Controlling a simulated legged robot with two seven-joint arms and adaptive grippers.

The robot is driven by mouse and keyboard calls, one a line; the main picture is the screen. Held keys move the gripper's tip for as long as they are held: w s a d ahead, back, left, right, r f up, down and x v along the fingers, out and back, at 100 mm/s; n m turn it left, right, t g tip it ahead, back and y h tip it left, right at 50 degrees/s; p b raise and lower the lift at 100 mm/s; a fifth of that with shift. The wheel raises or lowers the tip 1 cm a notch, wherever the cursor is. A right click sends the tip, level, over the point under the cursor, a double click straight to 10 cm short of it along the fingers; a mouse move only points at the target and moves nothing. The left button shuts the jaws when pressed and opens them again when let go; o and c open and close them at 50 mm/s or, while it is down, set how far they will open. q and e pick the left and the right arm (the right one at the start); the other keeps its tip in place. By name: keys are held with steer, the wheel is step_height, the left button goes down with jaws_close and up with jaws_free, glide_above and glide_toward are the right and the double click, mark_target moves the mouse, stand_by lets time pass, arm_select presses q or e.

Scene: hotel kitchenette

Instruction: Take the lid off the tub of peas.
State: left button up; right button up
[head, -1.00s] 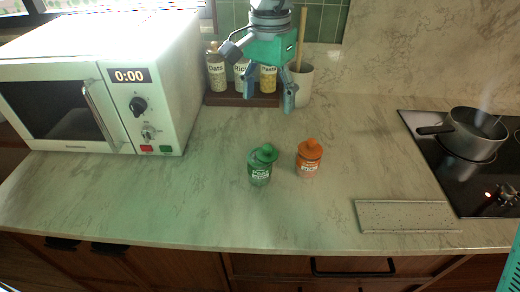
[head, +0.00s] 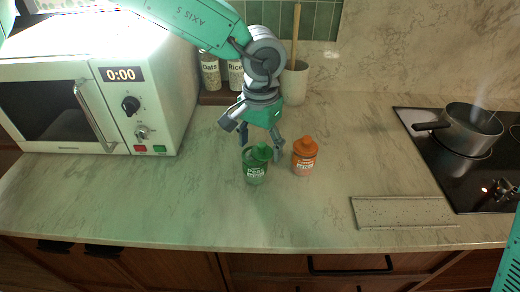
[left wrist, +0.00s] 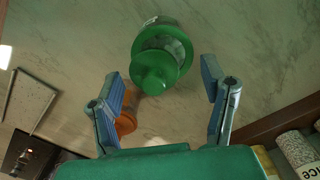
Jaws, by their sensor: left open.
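The tub of peas (head: 254,174) is a small green-labelled jar standing on the counter, with its green knobbed lid (head: 259,153) on top. In the left wrist view the lid (left wrist: 155,72) shows from above, beyond and between the fingertips, with part of the tub (left wrist: 168,38) behind it. My left gripper (head: 261,140) is open and empty, just behind and above the lid in the head view. I cannot tell whether a finger touches the lid. The left gripper also shows in the left wrist view (left wrist: 162,88), with fingers wide apart. My right gripper is not in view.
An orange-lidded tub (head: 304,160) stands close on the right, near my left gripper's right finger. A microwave (head: 110,90) is at left. Behind are labelled jars (head: 211,73) and a white utensil pot (head: 294,85). At right are a speckled board (head: 403,212) and a steaming pan (head: 472,132).

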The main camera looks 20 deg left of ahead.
arm_select(q)
steer(key=shift+d, duration=0.4)
steer(key=shift+d+r, duration=0.1)
steer(key=shift+d, duration=0.05)
steer(key=c, duration=0.9)
steer(key=shift+o, duration=0.2)
steer(key=shift+a, duration=0.35)
